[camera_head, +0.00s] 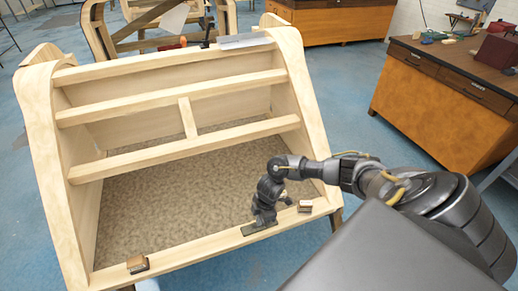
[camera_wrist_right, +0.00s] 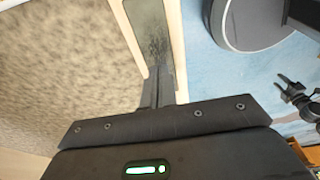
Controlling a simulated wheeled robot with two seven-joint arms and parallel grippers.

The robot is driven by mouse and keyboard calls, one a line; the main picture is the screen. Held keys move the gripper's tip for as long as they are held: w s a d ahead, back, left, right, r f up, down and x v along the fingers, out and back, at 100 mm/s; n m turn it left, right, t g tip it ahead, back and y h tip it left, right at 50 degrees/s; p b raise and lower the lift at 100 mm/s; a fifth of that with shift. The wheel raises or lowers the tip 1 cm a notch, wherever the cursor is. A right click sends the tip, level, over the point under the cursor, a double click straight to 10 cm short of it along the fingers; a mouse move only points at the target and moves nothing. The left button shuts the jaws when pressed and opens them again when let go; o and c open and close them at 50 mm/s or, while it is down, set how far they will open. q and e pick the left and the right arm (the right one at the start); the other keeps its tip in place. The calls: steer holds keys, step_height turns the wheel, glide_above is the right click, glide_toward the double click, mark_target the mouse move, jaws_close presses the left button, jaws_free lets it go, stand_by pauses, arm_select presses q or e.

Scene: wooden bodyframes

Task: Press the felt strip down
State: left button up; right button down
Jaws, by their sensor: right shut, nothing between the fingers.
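The felt strip (camera_head: 250,230) is a short dark strip lying on the front rail (camera_head: 200,246) of the wooden bodyframe. It also shows in the right wrist view (camera_wrist_right: 147,28) as a dark grey band along the pale rail. My right gripper (camera_head: 263,220) points down over the strip, and its fingers are shut and empty. The fingertips (camera_wrist_right: 158,85) appear at or just above the strip; I cannot tell whether they touch. The gripper hides part of the strip.
A wooden cabinet (camera_head: 440,100) stands at right. Blue floor is clear at left.

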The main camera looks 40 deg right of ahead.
steer(key=shift+f+b, duration=0.6)
steer(key=shift+f, duration=0.25)
stand_by(0.4)
steer(key=shift+s+r, duration=0.1)
stand_by(0.6)
step_height(320, 180, up, 7)
steer(key=p, duration=0.7)
stand_by(0.4)
